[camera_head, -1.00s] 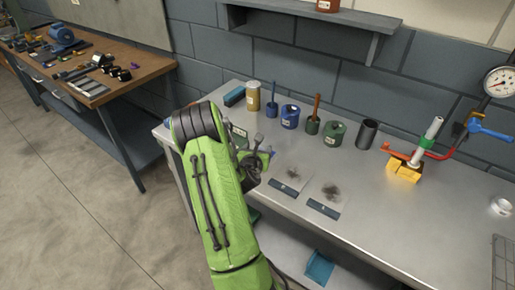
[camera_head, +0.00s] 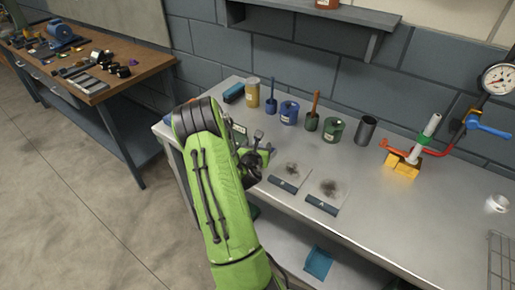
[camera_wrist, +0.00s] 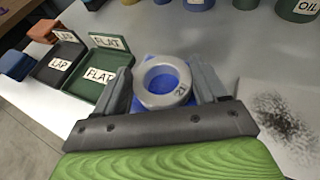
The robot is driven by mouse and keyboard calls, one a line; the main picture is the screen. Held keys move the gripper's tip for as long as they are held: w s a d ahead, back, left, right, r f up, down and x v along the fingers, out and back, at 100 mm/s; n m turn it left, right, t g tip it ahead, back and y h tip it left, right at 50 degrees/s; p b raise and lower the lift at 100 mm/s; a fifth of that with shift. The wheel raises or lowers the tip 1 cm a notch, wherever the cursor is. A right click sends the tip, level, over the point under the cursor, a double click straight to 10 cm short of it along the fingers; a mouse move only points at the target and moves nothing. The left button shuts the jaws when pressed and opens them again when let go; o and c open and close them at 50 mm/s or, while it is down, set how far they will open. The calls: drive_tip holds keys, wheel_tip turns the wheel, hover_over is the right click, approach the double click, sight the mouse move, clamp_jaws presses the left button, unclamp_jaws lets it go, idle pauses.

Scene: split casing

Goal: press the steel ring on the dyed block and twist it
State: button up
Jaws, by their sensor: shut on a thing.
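In the wrist view, the steel ring (camera_wrist: 164,83), marked with a number, sits between the two fingers of my gripper (camera_wrist: 165,86), which is shut on it. The blue dyed block (camera_wrist: 150,62) lies under the ring; its blue shows through the hole and around the rim. The ring appears flat on the block, but I cannot tell how firmly they touch. In the head view, my gripper (camera_head: 252,160) is low over the left part of the bench, and my arm hides most of the ring and block.
Open trays labelled FLAT (camera_wrist: 99,76) and LAP (camera_wrist: 60,64) stand left of my gripper. Dark smudges (camera_head: 330,187) mark pale patches to the right. Pots and a dark cup (camera_head: 366,131) line the back. A red-handled fixture (camera_head: 432,151) stands farther right.

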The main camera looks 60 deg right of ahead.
drive_tip(key=shift+w+a+f+m+g+b, duration=0.15)
drive_tip(key=shift+f+m+g+b, duration=0.35)
drive_tip(key=shift+b, duration=1.05)
drive_tip(key=shift+r+m+g+b, duration=0.2)
drive_tip(key=shift+m+g+b, duration=0.4)
drive_tip(key=shift+g+b, duration=0.1)
drive_tip(key=shift+r, duration=0.1)
drive_tip(key=shift+m+g+h+b, duration=0.3)
drive_tip(key=shift+m+g+b, duration=0.1)
drive_tip(key=shift+m+g, duration=0.45)
drive_tip(key=shift+r+m+g, duration=0.15)
drive_tip(key=shift+m+g, duration=0.4)
drive_tip(key=shift+g, duration=0.2)
drive_tip(key=shift+s, duration=0.2)
drive_tip(key=shift+n+t+p, duration=0.7)
drive_tip(key=shift+t+p, duration=0.05)
drive_tip(key=shift+t, duration=0.05)
